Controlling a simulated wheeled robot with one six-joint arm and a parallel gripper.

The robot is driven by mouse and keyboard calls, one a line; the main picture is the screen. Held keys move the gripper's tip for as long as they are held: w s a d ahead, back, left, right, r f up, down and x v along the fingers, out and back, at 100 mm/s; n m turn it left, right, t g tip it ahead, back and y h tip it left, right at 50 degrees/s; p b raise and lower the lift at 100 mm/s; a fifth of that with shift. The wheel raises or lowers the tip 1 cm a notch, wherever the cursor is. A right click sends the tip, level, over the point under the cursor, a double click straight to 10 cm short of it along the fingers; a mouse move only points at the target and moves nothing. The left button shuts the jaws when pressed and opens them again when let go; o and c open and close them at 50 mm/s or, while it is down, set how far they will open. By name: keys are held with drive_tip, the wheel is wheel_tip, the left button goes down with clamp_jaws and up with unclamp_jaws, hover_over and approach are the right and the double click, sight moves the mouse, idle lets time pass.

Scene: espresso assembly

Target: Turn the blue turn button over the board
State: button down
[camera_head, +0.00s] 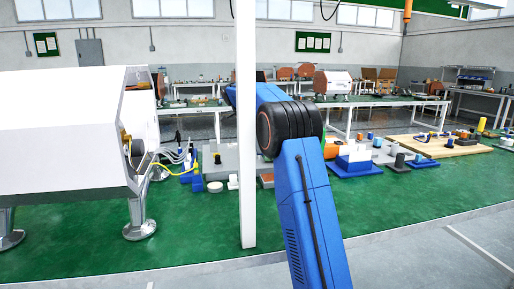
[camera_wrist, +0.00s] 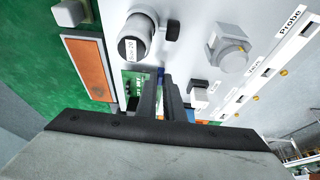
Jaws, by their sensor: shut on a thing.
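My gripper (camera_wrist: 164,84) points into the wrist view from below, its two dark fingers close together over a small green board (camera_wrist: 131,84). A small bit of blue, the blue turn button (camera_wrist: 161,70), shows at the fingertips. The fingers are shut on it and hide most of it. The board sits in a pale fixture and is partly covered by the fingers. In the head view my blue arm blocks the gripper, the button and the board.
In the wrist view a labelled silver knob (camera_wrist: 134,48) stands close left of the fingers, a grey connector (camera_wrist: 229,47) and a small white-and-black switch (camera_wrist: 199,94) to the right. An orange plate (camera_wrist: 87,68) lies left. A white post (camera_head: 246,120) stands beside my arm in the head view.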

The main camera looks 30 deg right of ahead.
drive_tip(key=c, duration=1.9)
unclamp_jaws()
drive_tip(key=shift+o, duration=0.2)
drive_tip(key=shift+r, duration=0.1)
wheel_tip(320, 180, up, 10)
